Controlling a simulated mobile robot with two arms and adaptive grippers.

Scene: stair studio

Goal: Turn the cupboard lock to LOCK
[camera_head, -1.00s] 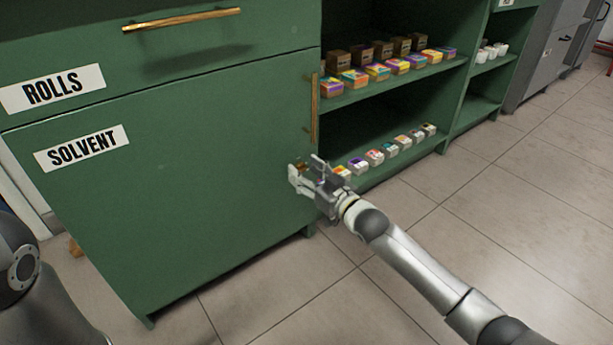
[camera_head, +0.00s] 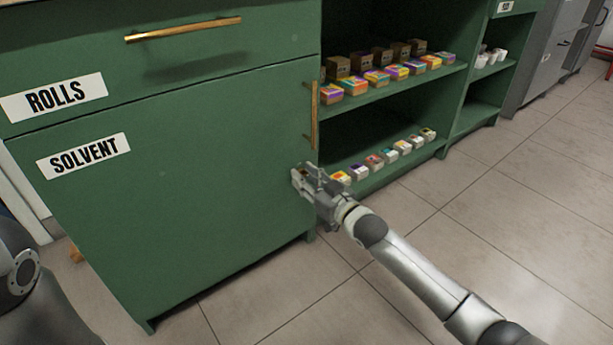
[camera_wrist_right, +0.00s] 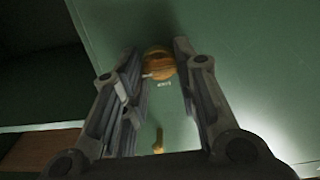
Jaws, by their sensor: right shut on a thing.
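The green cupboard door (camera_head: 190,190) with the SOLVENT label (camera_head: 84,156) is closed. In the right wrist view a small round brass lock knob (camera_wrist_right: 158,67) sits on the green front, with small pale lettering beside it that is too small to read. My right gripper (camera_head: 304,174) is at the door's right edge, below the upright brass handle (camera_head: 314,115). In the right wrist view its fingers stand on both sides of the knob, shut on it. In the head view the fingers mostly hide the knob. My left gripper is out of view.
A drawer labelled ROLLS (camera_head: 54,97) with a brass bar handle (camera_head: 183,25) is above the door. Open shelves (camera_head: 400,82) with several small boxes stand just right of my right gripper. The tiled floor (camera_head: 420,225) in front is clear.

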